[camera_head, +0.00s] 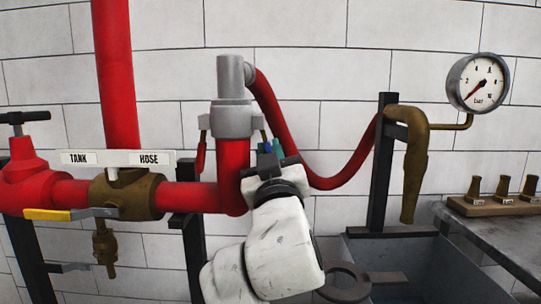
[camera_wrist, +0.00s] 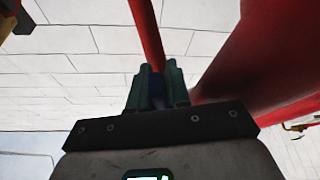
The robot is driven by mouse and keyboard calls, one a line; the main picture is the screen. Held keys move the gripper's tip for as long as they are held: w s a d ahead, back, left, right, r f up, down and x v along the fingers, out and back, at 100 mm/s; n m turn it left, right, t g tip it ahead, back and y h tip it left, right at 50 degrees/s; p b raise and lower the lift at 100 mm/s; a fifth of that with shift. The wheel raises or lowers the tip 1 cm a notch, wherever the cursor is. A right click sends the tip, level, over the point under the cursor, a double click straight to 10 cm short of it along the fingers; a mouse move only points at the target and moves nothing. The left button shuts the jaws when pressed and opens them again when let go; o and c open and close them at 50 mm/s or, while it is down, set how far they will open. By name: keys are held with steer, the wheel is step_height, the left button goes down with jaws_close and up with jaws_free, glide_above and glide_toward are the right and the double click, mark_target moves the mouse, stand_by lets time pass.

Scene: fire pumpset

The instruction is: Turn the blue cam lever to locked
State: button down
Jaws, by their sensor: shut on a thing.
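The blue cam lever (camera_head: 266,147) hangs down on the right side of the grey coupling (camera_head: 231,121) in the head view. Most of it is hidden by my fingers. My gripper (camera_head: 269,149) is shut on its lower end, just right of the red vertical pipe. In the wrist view, the blue lever (camera_wrist: 156,88) shows as a dark blue strip between the green fingers of my gripper (camera_wrist: 155,76). The red cam lever (camera_head: 201,153) hangs down on the coupling's left side.
A red hose (camera_head: 285,125) loops from the coupling to a brass pipe (camera_head: 413,160). A brass valve (camera_head: 126,194) with a yellow handle (camera_head: 47,214) and a red valve (camera_head: 27,172) are at left. A gauge (camera_head: 481,83) and a grey bench (camera_head: 490,238) are at right.

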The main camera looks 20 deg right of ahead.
steer(key=c, duration=1.2)
jaws_free()
steer(key=shift+o, duration=0.2)
steer(key=shift+r+p, duration=0.15)
steer(key=shift+p, duration=0.25)
